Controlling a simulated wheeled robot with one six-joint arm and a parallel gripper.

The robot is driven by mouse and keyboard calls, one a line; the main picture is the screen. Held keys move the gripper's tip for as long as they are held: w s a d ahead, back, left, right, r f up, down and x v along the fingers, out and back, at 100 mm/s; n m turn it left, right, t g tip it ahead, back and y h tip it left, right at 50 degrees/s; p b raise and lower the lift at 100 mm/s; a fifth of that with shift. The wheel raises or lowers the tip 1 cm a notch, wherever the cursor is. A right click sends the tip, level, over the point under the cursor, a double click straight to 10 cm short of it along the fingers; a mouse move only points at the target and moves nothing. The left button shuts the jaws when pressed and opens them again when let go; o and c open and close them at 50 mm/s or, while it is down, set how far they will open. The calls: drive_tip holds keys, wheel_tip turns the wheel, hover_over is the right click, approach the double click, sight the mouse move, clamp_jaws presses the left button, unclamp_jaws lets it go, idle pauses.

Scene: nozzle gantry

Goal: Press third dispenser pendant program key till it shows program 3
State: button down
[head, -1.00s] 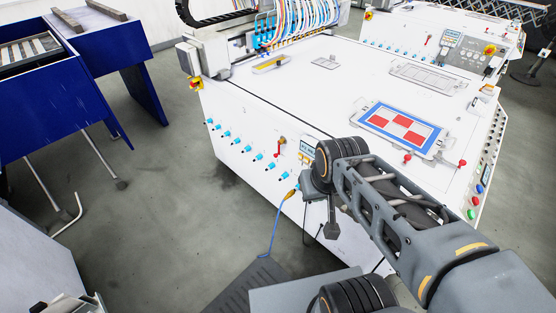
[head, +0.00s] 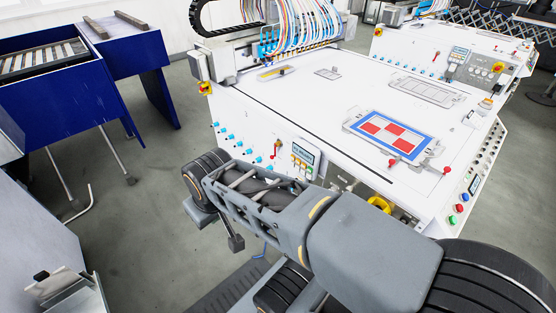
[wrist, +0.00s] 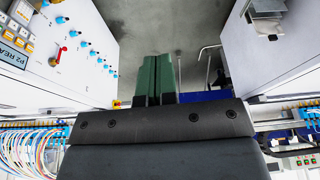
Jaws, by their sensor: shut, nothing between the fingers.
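A dispenser pendant (head: 305,152) with a small display and yellow and white keys sits on the near face of the closest white machine in the head view, just above my forearm. In the wrist view its display (wrist: 12,58) is cut off by the left edge and reads "P2 REA…". Some of its keys (wrist: 24,14) show in the top left corner. I cannot tell from the views which number this pendant has. My gripper (wrist: 153,58) is shut and empty, its green fingers pointing at the grey floor, well to the side of the pendant and apart from it.
A red lever (head: 276,146) and several blue knobs (head: 228,137) stick out beside the pendant. Another pendant (head: 457,55) is on the machine behind. Blue tables (head: 60,95) stand at left. Open floor (head: 165,205) lies between them and the machine.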

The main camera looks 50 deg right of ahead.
drive_tip(key=w+d+f+n+t+h+b, duration=0.1)
drive_tip(key=w+d+f+n+t+b, duration=0.15)
drive_tip(key=w+f+b, duration=0.35)
drive_tip(key=w+d+f+n+t+b, duration=0.1)
drive_tip(key=w+d+f+t+b, duration=0.35)
drive_tip(key=w+b, duration=0.4)
drive_tip(key=w+d+f+n+t+h+b, duration=0.1)
drive_tip(key=w+d+f+t+h+b, duration=0.1)
drive_tip(key=w+d+f+h+b, duration=0.25)
drive_tip(key=w+d+f+n+t+h+b, duration=0.2)
drive_tip(key=w+d+b, duration=0.1)
drive_tip(key=d+b, duration=0.35)
drive_tip(key=s+d+f+g+h+b, duration=0.1)
drive_tip(key=s+d+f+h+b, duration=0.1)
drive_tip(key=d+f+h+b, duration=0.2)
drive_tip(key=s+d+f+g+h+b, duration=0.1)
drive_tip(key=d+f+h+b, duration=0.4)
drive_tip(key=d+h, duration=0.5)
drive_tip(key=s+d+n+b, duration=0.1)
drive_tip(key=d+b, duration=0.1)
drive_tip(key=shift+s+b, duration=0.35)
drive_tip(key=shift+d+r, duration=0.1)
drive_tip(key=shift+d, duration=0.05)
